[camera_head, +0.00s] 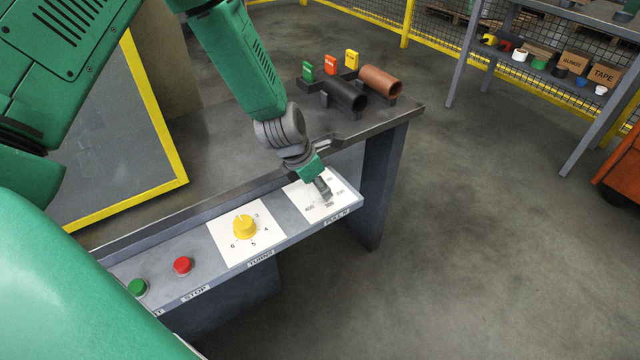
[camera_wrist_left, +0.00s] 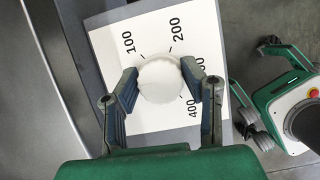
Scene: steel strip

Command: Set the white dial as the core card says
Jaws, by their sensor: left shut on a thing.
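The white dial (camera_wrist_left: 160,80) sits on a white plate (camera_wrist_left: 100,40) with the marks 100, 200 and 400 readable and another partly covered. My left gripper (camera_wrist_left: 165,88) is shut on the dial, one finger on each side. I cannot tell which mark the dial points to. In the head view my left gripper (camera_head: 325,190) reaches down onto the right plate (camera_head: 300,200) of the console and hides the dial. Green, orange and yellow cards (camera_head: 330,64) stand by the cores on the table; their writing is too small to read. My right gripper is not in view.
A yellow dial (camera_head: 244,227), a red button (camera_head: 182,265) and a green button (camera_head: 138,288) are along the console to the left. A black core (camera_head: 345,95) and a brown core (camera_head: 380,80) lie on the table behind.

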